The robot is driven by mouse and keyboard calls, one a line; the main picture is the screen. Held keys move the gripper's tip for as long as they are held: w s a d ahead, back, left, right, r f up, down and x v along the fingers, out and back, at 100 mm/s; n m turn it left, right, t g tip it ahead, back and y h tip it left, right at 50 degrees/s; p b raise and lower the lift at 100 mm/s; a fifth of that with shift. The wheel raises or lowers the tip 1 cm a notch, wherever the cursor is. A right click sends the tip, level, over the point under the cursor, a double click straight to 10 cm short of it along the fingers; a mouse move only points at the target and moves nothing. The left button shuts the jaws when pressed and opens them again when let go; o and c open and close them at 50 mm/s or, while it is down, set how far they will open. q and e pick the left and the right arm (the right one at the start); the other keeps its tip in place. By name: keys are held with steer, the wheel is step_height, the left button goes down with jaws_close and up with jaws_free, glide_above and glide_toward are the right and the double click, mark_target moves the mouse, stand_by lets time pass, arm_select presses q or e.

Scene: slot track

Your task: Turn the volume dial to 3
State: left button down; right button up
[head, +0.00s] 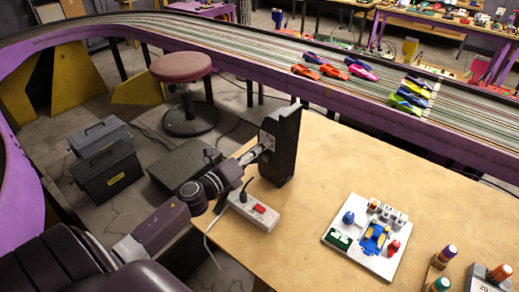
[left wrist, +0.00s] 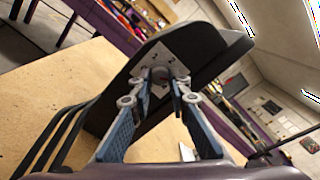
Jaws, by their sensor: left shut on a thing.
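A tall black box (head: 287,150) stands on the wooden table near its left edge. In the left wrist view this box (left wrist: 205,48) carries a pale plate (left wrist: 151,60) with small printed numbers, of which I make out 1 and 2. The grey volume dial (left wrist: 160,74) sits on that plate. My left gripper (left wrist: 168,86) has its two fingertips closed on the dial from either side. In the head view my left gripper (head: 263,143) reaches the box's left face. The dial's pointer is hidden or too small to read. My right gripper is not in view.
A white power strip (head: 254,211) lies on the table below my left arm. A white board with a toy set (head: 357,259) and several bottles are to the right. The middle of the table (head: 340,165) is clear. A purple-edged slot track with cars runs behind.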

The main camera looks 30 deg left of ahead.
arm_select(q)
steer(key=shift+f, duration=0.1)
stand_by(0.5)
steer(key=c, duration=1.8)
jaws_free()
steer(key=shift+s, duration=0.1)
steer(key=s, duration=0.4)
steer(key=s+a, duration=0.1)
steer(key=s, duration=0.6)
steer(key=shift+s+a, duration=0.2)
steer(key=shift+s, duration=0.2)
